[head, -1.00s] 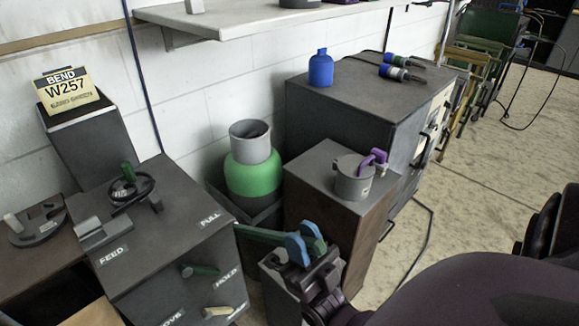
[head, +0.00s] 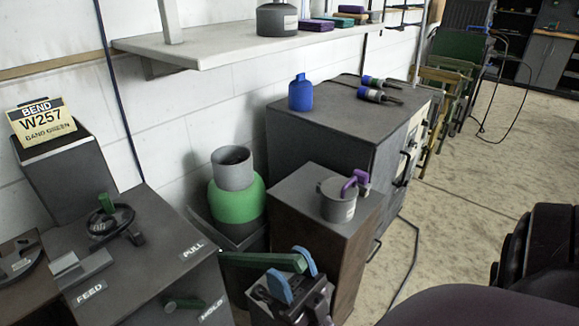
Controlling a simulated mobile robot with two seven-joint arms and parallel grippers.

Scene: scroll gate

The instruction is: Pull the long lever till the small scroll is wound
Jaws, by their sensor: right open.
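A long green lever (head: 255,261) sticks out to the right from the dark box marked PULL and FEED (head: 145,262). My right gripper (head: 292,274) is at the lever's free end. Its two blue fingertips are spread apart, one on the near side of the lever and one at its far side; I cannot tell if they touch it. A dark curled piece with a green handle (head: 108,212) lies on the box top; I cannot tell if it is the small scroll. My left gripper is not in view.
Behind the lever stands a green and grey vessel (head: 236,200) in a dark bin. A brown cabinet (head: 345,235) with a grey pot (head: 337,204) stands close right of it. Open floor lies farther right.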

